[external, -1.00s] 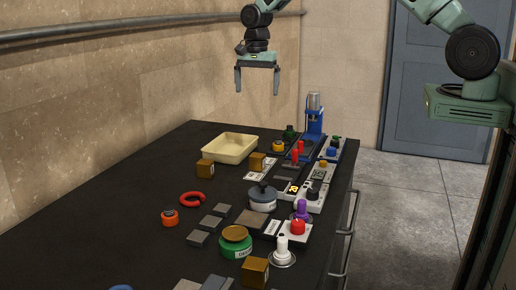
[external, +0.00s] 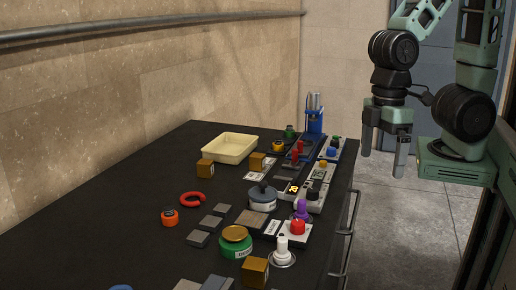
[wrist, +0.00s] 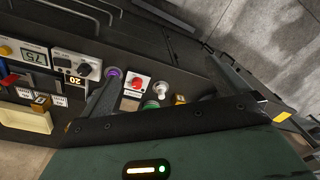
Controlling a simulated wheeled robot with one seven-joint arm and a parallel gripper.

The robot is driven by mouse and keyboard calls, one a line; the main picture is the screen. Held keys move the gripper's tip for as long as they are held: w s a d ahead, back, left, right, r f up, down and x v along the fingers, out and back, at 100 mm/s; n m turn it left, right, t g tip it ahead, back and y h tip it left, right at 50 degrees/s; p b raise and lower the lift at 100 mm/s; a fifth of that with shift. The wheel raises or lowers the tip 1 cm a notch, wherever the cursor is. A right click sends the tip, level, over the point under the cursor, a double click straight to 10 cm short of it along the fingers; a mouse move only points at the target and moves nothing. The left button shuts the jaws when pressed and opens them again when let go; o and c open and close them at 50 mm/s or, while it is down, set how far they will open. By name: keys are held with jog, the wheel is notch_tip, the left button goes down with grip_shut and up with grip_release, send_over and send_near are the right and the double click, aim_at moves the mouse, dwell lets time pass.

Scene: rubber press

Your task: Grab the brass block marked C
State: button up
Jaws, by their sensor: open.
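Several brass blocks stand on the black bench in the external view: one by the tray's near-left corner (external: 205,168), one right of the tray (external: 257,162) and one at the near edge (external: 255,272). I cannot read a letter on any of them, so I cannot tell which is C. In the wrist view, one brass block (wrist: 41,102) is at the left and another (wrist: 179,99) is between the fingers' lines of sight. My gripper (external: 383,163) is open and empty, held in the air right of the bench, apart from every block.
A cream tray (external: 230,148) sits at the back left. A blue press (external: 315,120), control boxes, a grey round pot (external: 262,198), a green jar (external: 235,242) and red and white knobs crowd the bench's right side. The bench's left side is mostly bare.

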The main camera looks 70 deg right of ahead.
jog(key=shift+s+d+f+n, duration=0.1)
jog(key=shift+s+f+n, duration=0.1)
jog(key=shift+s, duration=0.2)
jog(key=shift+s+d+f+n, duration=0.1)
jog(key=shift+s+n, duration=0.1)
jog(key=shift+s, duration=0.15)
jog(key=c, duration=0.7)
jog(key=shift+w, duration=0.1)
